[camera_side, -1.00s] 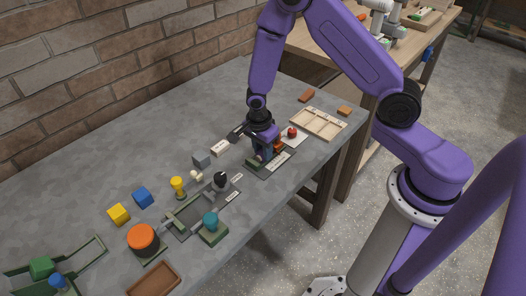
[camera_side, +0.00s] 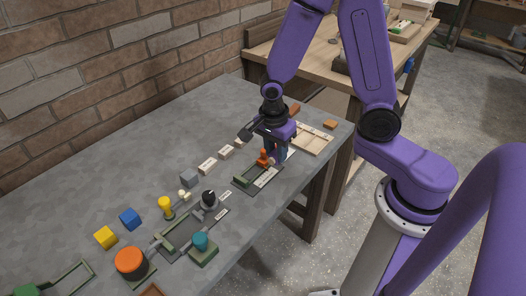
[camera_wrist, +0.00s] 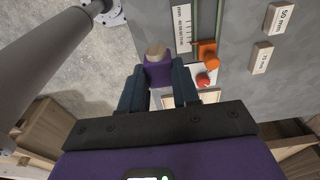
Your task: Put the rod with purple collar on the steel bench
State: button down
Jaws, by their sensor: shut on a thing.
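My gripper (camera_wrist: 158,85) is shut on the rod with purple collar (camera_wrist: 157,66), seen nearly end-on in the wrist view with a pale tan tip beyond the collar. In the side view my gripper (camera_side: 275,154) is over the right part of the grey steel bench (camera_side: 90,185), beside the green slide fixture with an orange block (camera_side: 263,158). The rod is mostly hidden there by the fingers. I cannot tell how far its lower end is above the bench.
A compartmented wooden tray (camera_side: 316,140) is just right of my gripper. A red ball (camera_wrist: 203,80) lies close by in the wrist view. Labelled blocks (camera_side: 208,166), a black knob (camera_side: 209,198) and a teal knob (camera_side: 201,240) stand leftward. The back left of the bench is clear.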

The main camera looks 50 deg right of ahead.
jog(key=shift+s+d+r, duration=0.1)
jog(key=shift+s+r, duration=0.3)
jog(key=shift+s, duration=0.5)
jog(key=shift+s+d+r, duration=0.1)
jog(key=shift+s+r, duration=0.25)
jog(key=shift+s, duration=0.55)
jog(key=shift+s+r, duration=0.4)
jog(key=shift+s, duration=0.5)
jog(key=w+d, duration=1.3)
jog(key=d, duration=0.2)
jog(key=w+d+f, duration=0.1)
jog(key=w+f, duration=0.2)
jog(key=w, duration=0.1)
jog(key=w+d+f, duration=0.2)
jog(key=w+f, duration=0.1)
jog(key=w, duration=0.1)
jog(key=w+d+f, duration=0.1)
jog(key=w+f, duration=0.2)
jog(key=w, duration=0.2)
jog(key=shift+d+f, duration=0.15)
jog(key=shift+f, duration=0.15)
jog(key=shift+w+d+f, duration=0.1)
jog(key=shift+w+f, duration=0.1)
jog(key=shift+f, duration=1.6)
